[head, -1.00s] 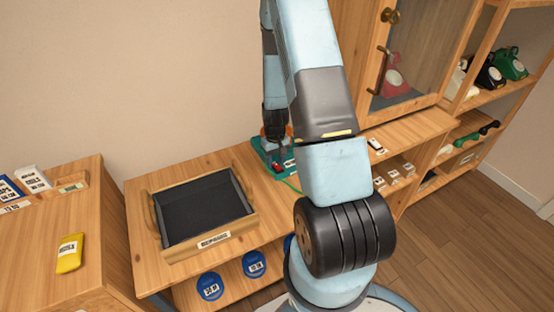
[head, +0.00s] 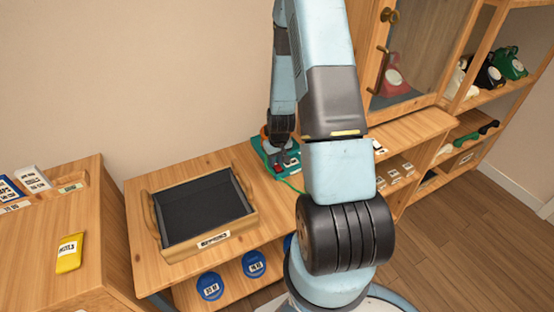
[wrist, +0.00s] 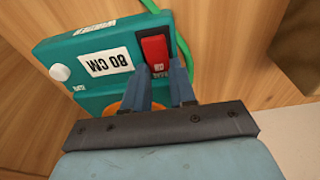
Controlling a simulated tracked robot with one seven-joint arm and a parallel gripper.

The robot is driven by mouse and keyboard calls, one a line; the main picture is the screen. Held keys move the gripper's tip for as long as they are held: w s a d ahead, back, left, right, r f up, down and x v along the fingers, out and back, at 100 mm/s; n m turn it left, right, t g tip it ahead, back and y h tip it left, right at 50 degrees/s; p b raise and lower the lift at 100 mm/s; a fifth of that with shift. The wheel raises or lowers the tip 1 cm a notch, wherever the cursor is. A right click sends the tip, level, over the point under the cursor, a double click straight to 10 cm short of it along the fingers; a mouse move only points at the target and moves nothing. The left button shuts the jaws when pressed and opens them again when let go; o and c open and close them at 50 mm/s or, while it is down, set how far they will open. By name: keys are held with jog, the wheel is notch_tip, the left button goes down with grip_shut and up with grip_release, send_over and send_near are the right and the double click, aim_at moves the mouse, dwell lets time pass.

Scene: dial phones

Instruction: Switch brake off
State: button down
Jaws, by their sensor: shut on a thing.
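A teal box (head: 268,158) sits on the wooden bench against the wall, and it also shows close up in the wrist view (wrist: 85,62). It carries a red switch (wrist: 156,52), a white label, a white knob (wrist: 60,72) and an orange ring partly hidden behind my fingers. My gripper (wrist: 160,72) is shut on the red switch, with one fingertip on each side of its near end. In the head view my gripper (head: 278,160) is over the box, and its fingertips are hard to make out.
A green cord (wrist: 180,35) runs from the box. A dark-lined wooden tray (head: 250,222) stands to the left on the bench. A glass-doored cabinet (head: 425,60) and shelves with phones are at right. A yellow labelled item (head: 70,253) lies on the left cabinet.

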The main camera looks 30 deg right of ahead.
jog(key=shift+s+t, duration=0.25)
jog(key=shift+t, duration=0.35)
jog(key=c, duration=0.9)
grip_release()
jog(key=v, duration=1.3)
jog(key=shift+s+r, duration=0.15)
jog(key=shift+r, duration=0.2)
